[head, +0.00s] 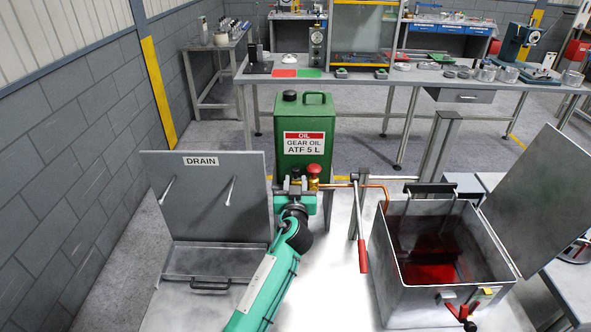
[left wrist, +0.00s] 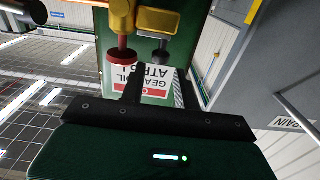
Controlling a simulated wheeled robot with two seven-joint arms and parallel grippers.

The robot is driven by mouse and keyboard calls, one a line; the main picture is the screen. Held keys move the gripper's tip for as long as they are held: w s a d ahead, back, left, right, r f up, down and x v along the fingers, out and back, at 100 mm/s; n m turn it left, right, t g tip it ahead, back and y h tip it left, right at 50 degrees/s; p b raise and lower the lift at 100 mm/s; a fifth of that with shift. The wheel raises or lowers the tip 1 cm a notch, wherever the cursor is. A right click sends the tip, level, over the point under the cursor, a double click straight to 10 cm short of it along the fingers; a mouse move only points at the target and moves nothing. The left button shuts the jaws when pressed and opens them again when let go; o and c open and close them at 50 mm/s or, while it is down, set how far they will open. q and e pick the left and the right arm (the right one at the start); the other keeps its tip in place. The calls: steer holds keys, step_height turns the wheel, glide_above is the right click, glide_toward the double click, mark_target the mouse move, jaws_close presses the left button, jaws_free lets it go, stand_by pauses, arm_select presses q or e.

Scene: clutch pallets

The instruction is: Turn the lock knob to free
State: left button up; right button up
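A red mushroom-shaped knob (head: 314,170) on a brass body stands in front of the green oil can; it also shows in the left wrist view (left wrist: 120,55). Just left of it in the head view is a smaller black knob (head: 296,175), which shows in the left wrist view (left wrist: 161,50) under a yellow block. I cannot tell which is the lock knob. My left gripper (head: 295,188) is at the black knob, its fingers (left wrist: 157,84) apart, one towards each side of it. I see no clear contact. My right gripper is not in view.
A pump lever with a red grip (head: 362,250) and a copper pipe (head: 372,185) stand right of the knobs. An open metal tank (head: 445,295) holds red fluid. A DRAIN panel (head: 205,195) stands left. The green oil can (head: 304,120) is close behind.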

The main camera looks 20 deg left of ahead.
mark_target(295, 173)
arm_select(q)
steer(key=shift+p+x, duration=0.45)
steer(key=shift+x, duration=1.9)
steer(key=c, duration=0.7)
